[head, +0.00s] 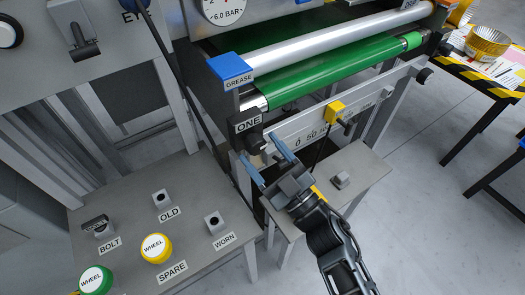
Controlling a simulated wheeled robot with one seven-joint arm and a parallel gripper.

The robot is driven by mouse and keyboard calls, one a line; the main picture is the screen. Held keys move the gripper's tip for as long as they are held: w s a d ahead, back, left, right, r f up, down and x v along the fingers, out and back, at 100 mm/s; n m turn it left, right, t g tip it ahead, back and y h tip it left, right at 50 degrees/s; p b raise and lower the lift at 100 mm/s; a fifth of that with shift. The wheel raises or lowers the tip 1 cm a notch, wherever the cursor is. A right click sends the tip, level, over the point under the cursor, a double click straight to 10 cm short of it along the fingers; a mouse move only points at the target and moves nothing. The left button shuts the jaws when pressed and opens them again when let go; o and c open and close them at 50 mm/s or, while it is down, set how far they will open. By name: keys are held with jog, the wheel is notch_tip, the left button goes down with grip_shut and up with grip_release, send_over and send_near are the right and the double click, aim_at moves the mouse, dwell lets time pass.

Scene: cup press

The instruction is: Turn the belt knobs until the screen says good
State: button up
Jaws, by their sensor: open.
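A dark knob (254,142) sits just below the label ONE, at the near left end of the press's belt frame. Another dark knob (423,75) is at the far right end of the frame. The green belt (330,76) runs round a roller between the two ends. My gripper (258,148) is open, its two blue fingers pointing up and left at the knob by ONE. The fingertips look to be on either side of this knob; I cannot tell whether they touch it. No screen with a readable verdict is in view.
A yellow block (336,112) sits on the scale bar below the belt. A striped table (470,70) with metal tins stands at upper right.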

jog(key=v, duration=0.7)
jog(key=shift+b, duration=0.35)
jog(key=shift+f, duration=0.15)
jog(key=s+d+r+m+t+h+p, duration=0.1)
jog(key=s+d+m+t+h, duration=0.1)
jog(key=s+d+m+h, duration=1)
jog(key=s+d+r+g+h, duration=0.1)
jog(key=s+r, duration=0.2)
jog(key=s, duration=0.3)
jog(key=s+d+r+g+h+p, duration=0.1)
jog(key=s+d+r, duration=0.1)
jog(key=s, duration=0.5)
jog(key=s+d+r+g, duration=0.1)
jog(key=s+d+r, duration=0.1)
jog(key=s+r, duration=0.2)
jog(key=shift+s+d+r+m+g+h+p, duration=0.15)
jog(key=shift+s+d+m+g+h+p, duration=0.2)
jog(key=shift+s, duration=1.05)
jog(key=shift+a, duration=0.1)
